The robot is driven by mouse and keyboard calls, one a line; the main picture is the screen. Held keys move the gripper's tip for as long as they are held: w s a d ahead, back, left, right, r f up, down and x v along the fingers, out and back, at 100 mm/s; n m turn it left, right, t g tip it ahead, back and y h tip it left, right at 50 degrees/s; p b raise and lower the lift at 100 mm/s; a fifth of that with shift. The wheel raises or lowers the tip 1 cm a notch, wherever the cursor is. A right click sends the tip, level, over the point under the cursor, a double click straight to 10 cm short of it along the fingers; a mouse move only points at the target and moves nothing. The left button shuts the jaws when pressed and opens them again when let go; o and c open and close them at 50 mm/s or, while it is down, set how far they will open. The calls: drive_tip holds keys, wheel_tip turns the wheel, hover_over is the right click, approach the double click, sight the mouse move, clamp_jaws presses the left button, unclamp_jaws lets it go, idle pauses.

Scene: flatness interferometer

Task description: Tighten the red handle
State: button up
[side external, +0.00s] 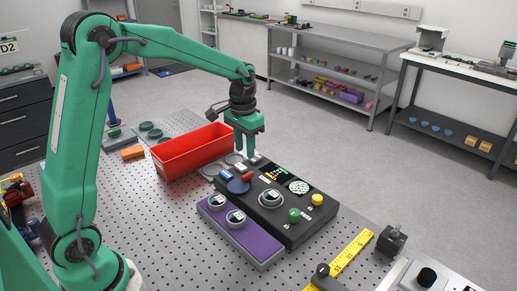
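The black instrument panel (290,231) lies on the perforated table. A small red piece (248,177), which looks like the red handle, sits near its back left end, between a small blue piece (226,175) and a lit display. A round blue disc (238,187) is just in front of it. My gripper (246,153) points down over the panel's back edge, above and behind the red piece. Its two green fingers are apart with a gap between them, and nothing shows in the gap. The fingers appear clear of the red piece.
A red open bin (190,156) stands close behind and left of the panel. A purple block with two dials (247,236) runs along its front. Green (294,215) and yellow (317,199) knobs rise at its right. A yellow ruler-like strip (352,252) lies at front right.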

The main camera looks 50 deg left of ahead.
sight(248, 174)
drive_tip(key=shift+w+a+f, duration=0.25)
drive_tip(key=shift+w+f, duration=0.3)
drive_tip(key=shift+f, duration=0.25)
drive_tip(key=shift+f, duration=0.1)
drive_tip(key=shift+f, duration=3.75)
clamp_jaws()
